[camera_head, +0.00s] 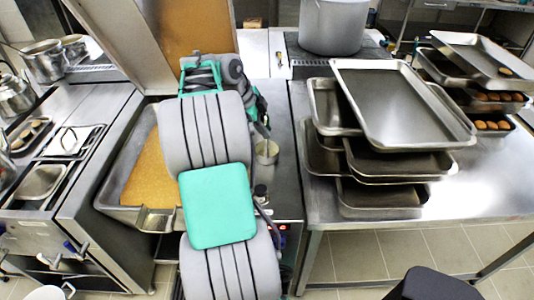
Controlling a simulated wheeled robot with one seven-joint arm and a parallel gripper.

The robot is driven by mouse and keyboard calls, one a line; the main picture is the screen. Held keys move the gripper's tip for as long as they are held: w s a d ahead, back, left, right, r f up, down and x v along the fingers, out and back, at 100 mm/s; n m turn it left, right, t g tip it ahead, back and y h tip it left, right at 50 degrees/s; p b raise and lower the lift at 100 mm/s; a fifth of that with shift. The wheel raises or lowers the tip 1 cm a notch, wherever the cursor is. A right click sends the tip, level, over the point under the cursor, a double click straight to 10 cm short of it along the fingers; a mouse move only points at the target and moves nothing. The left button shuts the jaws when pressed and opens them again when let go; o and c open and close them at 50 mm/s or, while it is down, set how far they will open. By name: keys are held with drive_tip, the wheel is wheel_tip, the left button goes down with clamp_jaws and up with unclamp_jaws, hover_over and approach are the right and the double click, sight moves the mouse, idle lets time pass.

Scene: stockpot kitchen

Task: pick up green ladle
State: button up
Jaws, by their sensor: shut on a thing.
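My arm reaches up the middle of the head view, and its grey and teal links hide much of the work area. My gripper (262,128) is at the far end of the arm, small and partly covered by it. It is shut on what looks like the green ladle. A small metal cup (267,154), apparently the ladle's bowl, shows just below the gripper. The ladle's handle cannot be told apart from the teal arm parts. Whether the bowl touches the surface below is unclear.
An open tilting pan (118,215) with yellow-brown contents lies left of my arm, its lid raised behind. Stacked metal trays (400,110) cover the steel table (470,190) at right. A large stockpot (333,25) stands at the back. Pots (45,62) stand at far left.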

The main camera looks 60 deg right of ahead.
clamp_jaws()
drive_tip(key=shift+r, duration=0.15)
idle(0.9)
drive_tip(key=shift+r, duration=0.3)
wheel_tip(320, 180, up, 3)
drive_tip(key=shift+a+f, duration=0.1)
drive_tip(key=shift+a, duration=0.05)
drive_tip(key=s+a+r, duration=0.3)
drive_tip(key=a+r, duration=0.6)
drive_tip(key=a, duration=0.4)
drive_tip(key=shift+s+r+b, duration=0.15)
drive_tip(key=shift+s+b, duration=0.15)
drive_tip(key=shift+s, duration=0.1)
